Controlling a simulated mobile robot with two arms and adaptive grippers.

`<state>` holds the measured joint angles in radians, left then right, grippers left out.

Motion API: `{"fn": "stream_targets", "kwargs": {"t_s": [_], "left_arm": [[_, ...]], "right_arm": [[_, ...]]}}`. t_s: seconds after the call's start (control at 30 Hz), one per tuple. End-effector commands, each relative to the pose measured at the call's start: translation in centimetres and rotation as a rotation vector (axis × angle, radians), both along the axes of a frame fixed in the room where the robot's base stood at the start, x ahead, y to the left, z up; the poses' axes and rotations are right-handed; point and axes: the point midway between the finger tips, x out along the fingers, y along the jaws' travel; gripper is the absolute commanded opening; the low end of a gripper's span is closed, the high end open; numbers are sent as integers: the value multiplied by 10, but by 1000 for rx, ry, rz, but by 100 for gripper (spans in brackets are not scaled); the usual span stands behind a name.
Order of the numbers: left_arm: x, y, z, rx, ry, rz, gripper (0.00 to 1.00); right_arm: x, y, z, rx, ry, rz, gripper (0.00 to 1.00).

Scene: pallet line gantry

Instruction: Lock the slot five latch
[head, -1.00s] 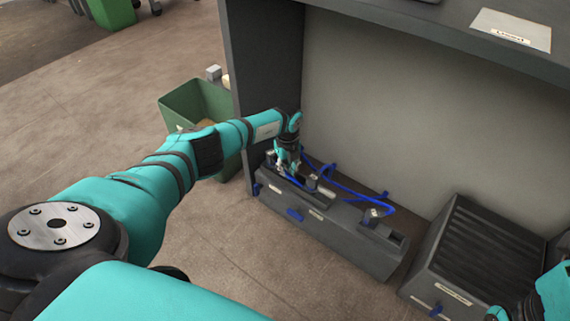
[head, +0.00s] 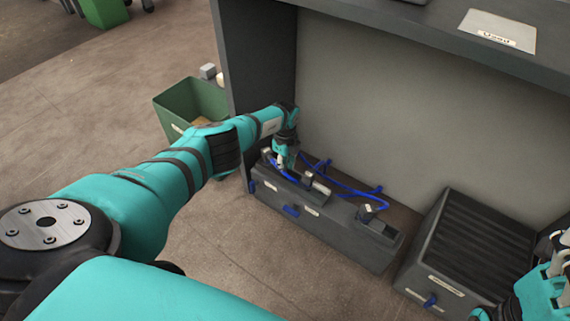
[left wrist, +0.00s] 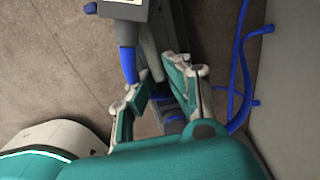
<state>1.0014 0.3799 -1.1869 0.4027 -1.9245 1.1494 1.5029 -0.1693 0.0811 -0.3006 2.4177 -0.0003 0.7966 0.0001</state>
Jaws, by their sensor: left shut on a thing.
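A long grey box (head: 335,232) stands on the floor against the pale back panel, with blue latch-like tabs (head: 290,211) on its front and blue cables on top. I cannot read which slot is which. My left gripper (head: 281,163) reaches down to the box's top near its left end. The left wrist view shows its fingers (left wrist: 168,95) closed around a part with dark and blue areas (left wrist: 172,118), largely hidden by the gripper. A blue cable (left wrist: 128,64) runs from a grey connector close to the fingers. My right gripper (head: 552,275) is cut off at the right edge.
A ribbed dark grey crate (head: 424,270) with a blue tab stands right of the box. A green bin (head: 170,118) stands left of the dark side panel (head: 240,60). A grey shelf (head: 400,28) overhangs the box. The floor in front is clear.

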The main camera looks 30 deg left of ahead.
Motion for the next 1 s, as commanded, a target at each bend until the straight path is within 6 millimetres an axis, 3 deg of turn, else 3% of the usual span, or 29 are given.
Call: {"fn": "stream_targets", "kwargs": {"t_s": [0.23,0.27,0.4,0.77,1.0], "left_arm": [[0,1,0,1,-2,4,0],[0,1,0,1,-2,4,17],[0,1,0,1,-1,3,36],[1,1,3,0,-2,2,36],[2,1,27,0,-4,-1,36]], "right_arm": [[0,0,0,0,1,0,67],[0,0,0,0,1,0,67],[0,0,0,0,1,0,67],[0,0,1,-6,-3,-1,67],[0,0,1,-3,-2,-1,67]]}}
